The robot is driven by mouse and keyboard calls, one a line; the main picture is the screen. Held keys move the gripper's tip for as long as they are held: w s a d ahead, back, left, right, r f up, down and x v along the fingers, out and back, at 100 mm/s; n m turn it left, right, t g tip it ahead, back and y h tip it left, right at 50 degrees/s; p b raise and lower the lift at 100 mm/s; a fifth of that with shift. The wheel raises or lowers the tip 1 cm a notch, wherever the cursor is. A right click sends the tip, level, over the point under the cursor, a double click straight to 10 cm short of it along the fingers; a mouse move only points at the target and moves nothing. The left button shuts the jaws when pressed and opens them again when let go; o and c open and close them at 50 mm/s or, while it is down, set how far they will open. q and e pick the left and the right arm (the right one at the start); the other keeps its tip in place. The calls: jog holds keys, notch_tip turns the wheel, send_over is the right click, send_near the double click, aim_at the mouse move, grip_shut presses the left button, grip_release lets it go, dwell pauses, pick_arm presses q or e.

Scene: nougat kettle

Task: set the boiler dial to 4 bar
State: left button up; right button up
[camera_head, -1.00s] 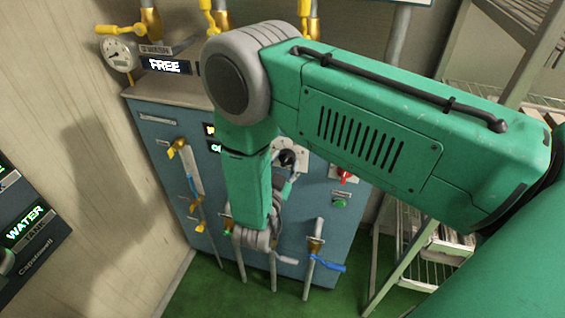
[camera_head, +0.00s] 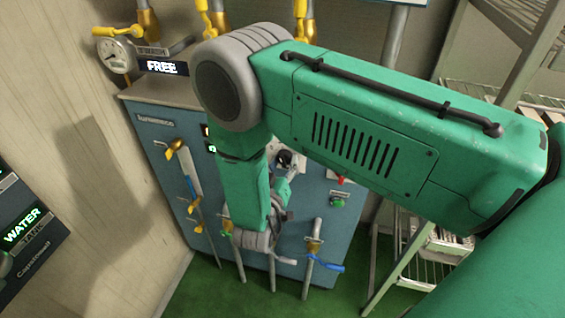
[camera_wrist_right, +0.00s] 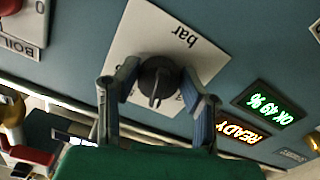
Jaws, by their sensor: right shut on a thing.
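The boiler dial (camera_wrist_right: 158,72) is a round dark knob on a white plate (camera_wrist_right: 150,32) marked "bar", which appears upside down in the right wrist view. Its raised ridge runs roughly up and down there. The scale numbers are mostly hidden or unreadable. My right gripper (camera_wrist_right: 160,92) is shut on the dial, with one finger on each side of it. In the head view the dial (camera_head: 284,160) shows beside my green forearm, and my right gripper (camera_head: 287,175) is partly hidden. My left gripper is not in view.
The blue boiler cabinet (camera_head: 160,150) carries a red knob (camera_head: 341,181), a green button (camera_head: 338,202) and several valve levers. Lit displays read "READY" (camera_wrist_right: 237,130) and "OK 49 %" (camera_wrist_right: 268,103). A metal rack (camera_head: 430,250) stands at right. A gauge (camera_head: 114,57) sits above.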

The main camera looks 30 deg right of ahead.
jog(key=shift+w+r+n, duration=0.2)
jog(key=shift+r+n, duration=0.1)
jog(key=shift+n, duration=0.2)
jog(key=o, duration=1)
jog(key=shift+o, duration=0.6)
jog(key=shift+f, duration=0.25)
jog(key=shift+s+a, duration=0.2)
jog(key=shift+s, duration=0.05)
jog(key=v, duration=1.1)
jog(key=shift+a, duration=0.15)
